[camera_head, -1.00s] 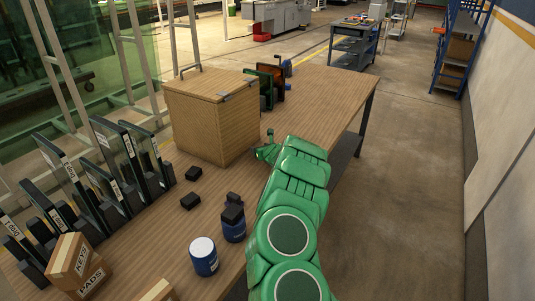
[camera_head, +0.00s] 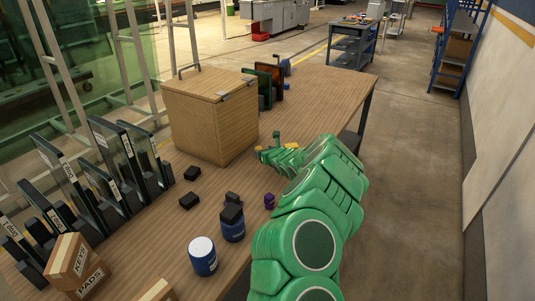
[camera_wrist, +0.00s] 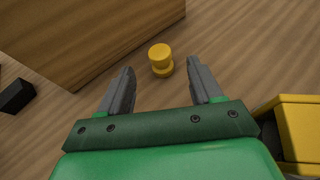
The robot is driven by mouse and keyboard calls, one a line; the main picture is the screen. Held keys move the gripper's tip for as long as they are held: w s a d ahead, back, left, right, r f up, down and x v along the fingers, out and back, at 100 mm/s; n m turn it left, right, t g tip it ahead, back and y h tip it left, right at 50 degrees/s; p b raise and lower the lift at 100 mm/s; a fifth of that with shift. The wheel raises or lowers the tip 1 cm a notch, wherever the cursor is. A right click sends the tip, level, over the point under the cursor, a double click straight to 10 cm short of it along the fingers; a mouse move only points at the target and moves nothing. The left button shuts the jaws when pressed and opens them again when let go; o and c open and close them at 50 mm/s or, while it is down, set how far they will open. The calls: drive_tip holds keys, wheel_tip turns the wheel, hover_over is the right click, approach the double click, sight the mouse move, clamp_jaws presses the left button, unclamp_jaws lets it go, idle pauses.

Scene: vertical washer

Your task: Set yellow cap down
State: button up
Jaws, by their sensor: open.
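The yellow cap (camera_wrist: 161,60) stands on the wooden table in the wrist view, close to the wooden box. My gripper is open and holds nothing. In the head view my gripper (camera_head: 270,145) is low over the table at the right of the box, and a small yellow spot, the cap (camera_head: 258,148), shows at its tip.
The wooden box (camera_head: 205,120) stands close by on the left. A yellow object (camera_wrist: 302,125) is at the right in the wrist view. Blue jars (camera_head: 203,258), black blocks (camera_head: 189,201) and a small purple piece (camera_head: 269,201) are nearer. The table's far end is mostly clear.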

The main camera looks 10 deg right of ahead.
drive_tip(key=shift+s+d+r, duration=0.2)
drive_tip(key=shift+s+r, duration=0.05)
drive_tip(key=shift+s, duration=0.1)
drive_tip(key=shift+v, duration=1.05)
drive_tip(key=shift+a, duration=0.15)
